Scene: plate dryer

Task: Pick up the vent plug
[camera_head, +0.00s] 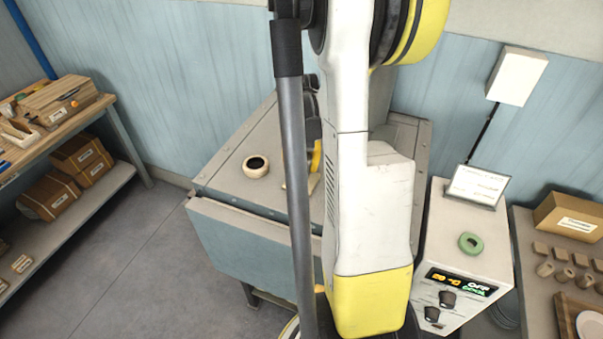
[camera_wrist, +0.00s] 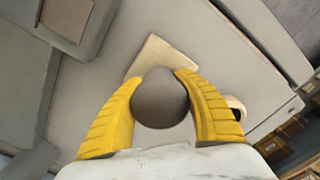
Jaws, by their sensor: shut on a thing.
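The vent plug (camera_wrist: 160,98) shows in the wrist view as a smooth, rounded grey-brown piece. My gripper (camera_wrist: 160,78) has its two yellow fingers shut on it, one on each side. A flat, pale square piece (camera_wrist: 152,56) lies on the dryer top just beyond the plug. Whether the plug touches the surface below cannot be told. In the head view my arm hides the plug and most of the gripper; only a bit of yellow finger (camera_head: 316,157) shows.
The grey dryer cabinet (camera_head: 225,180) has a pale ring (camera_head: 256,166) with a dark centre on top. A control box (camera_head: 463,240) with a green ring (camera_head: 470,243) stands to the right. A shelf (camera_head: 95,200) with cartons is at left, with open floor between.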

